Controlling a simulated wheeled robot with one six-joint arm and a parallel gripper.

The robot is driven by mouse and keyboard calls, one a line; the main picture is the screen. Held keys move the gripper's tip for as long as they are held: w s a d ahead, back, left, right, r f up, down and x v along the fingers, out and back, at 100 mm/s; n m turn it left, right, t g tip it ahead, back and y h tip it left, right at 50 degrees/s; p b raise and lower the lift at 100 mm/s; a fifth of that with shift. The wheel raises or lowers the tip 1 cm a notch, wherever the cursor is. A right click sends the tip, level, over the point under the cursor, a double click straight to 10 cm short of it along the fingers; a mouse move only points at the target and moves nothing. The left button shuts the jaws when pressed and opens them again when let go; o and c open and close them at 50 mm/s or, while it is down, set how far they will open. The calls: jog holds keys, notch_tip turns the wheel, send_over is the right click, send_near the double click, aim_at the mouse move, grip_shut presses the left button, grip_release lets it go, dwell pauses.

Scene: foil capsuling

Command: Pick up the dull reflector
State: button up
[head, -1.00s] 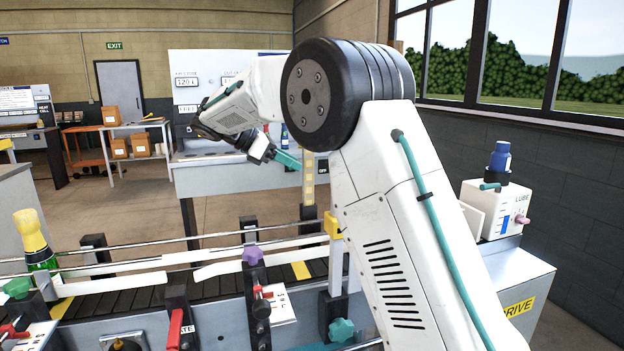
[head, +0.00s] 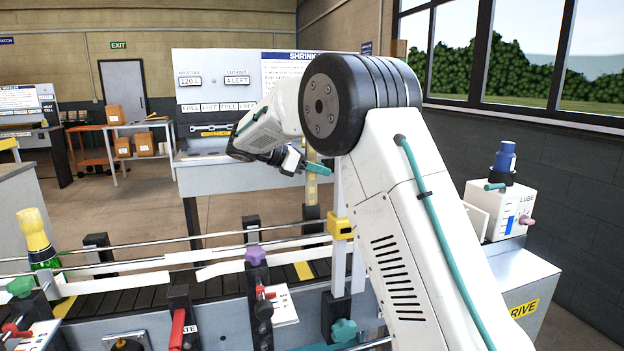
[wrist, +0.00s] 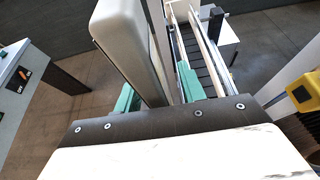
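I cannot make out a dull reflector for certain in either view. My gripper (head: 312,168) shows in the head view beyond the conveyor's far rail, in front of the grey bench. My forearm partly hides it. A yellow sensor-like block (head: 340,228) sits on a post at the conveyor's right end. A yellow block also shows at the right edge of the wrist view (wrist: 304,95).
The conveyor (head: 140,294) runs across the front, with white guide rails and several clamps and knobs. A gold-foiled bottle (head: 37,240) stands at its left. The lube unit (head: 500,208) is at right. The grey bench (head: 232,178) with its display panel stands behind. Floor between is clear.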

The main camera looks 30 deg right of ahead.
grip_shut()
